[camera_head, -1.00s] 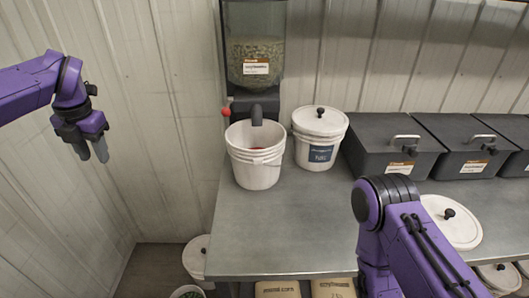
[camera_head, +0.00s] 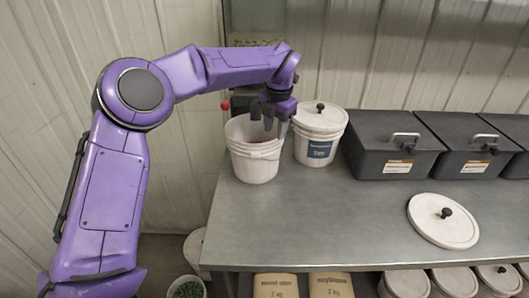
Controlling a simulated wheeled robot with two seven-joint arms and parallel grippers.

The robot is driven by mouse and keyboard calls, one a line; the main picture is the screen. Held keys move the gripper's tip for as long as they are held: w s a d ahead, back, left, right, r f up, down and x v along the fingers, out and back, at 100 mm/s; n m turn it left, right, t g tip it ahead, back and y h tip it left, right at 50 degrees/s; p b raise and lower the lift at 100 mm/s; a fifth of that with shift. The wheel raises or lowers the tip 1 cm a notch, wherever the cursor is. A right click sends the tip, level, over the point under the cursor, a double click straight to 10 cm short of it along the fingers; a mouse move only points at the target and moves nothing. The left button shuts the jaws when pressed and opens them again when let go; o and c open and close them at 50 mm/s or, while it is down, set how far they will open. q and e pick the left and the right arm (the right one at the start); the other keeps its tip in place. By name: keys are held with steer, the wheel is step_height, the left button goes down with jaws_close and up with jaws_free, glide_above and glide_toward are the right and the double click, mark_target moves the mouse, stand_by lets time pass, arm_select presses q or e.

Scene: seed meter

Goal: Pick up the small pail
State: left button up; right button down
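An open white pail (camera_head: 254,168) stands on the metal table near its left end, with a bit of red visible inside. A white pail with a lid and a dark label (camera_head: 317,148) stands just right of it. My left gripper (camera_head: 275,126) is over the right part of the open pail's mouth, fingers pointing down. Its fingers look apart, with nothing between them. It hides part of the pail's rim, and I cannot tell whether it touches it. My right gripper is out of view.
Dark lidded bins (camera_head: 394,160) line the back of the table (camera_head: 340,220). A loose white lid (camera_head: 443,221) lies at the right. The table's front middle is clear. More lidded pails (camera_head: 455,283) and paper bags (camera_head: 331,286) are below. A hopper (camera_head: 257,20) is behind, partly hidden by my arm.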

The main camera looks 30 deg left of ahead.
mark_target(277, 142)
arm_select(q)
steer(key=f, duration=0.2)
steer(key=w+f+p, duration=0.1)
steer(key=f, duration=0.1)
steer(key=f+p, duration=0.1)
steer(key=f, duration=0.1)
steer(key=shift+w+a, duration=0.15)
steer(key=shift+w, duration=0.2)
steer(key=shift+a+f, duration=0.2)
steer(key=shift+f, duration=0.15)
jaws_close()
steer(key=shift+w+r, duration=0.1)
steer(key=shift+r, duration=0.1)
stand_by(0.4)
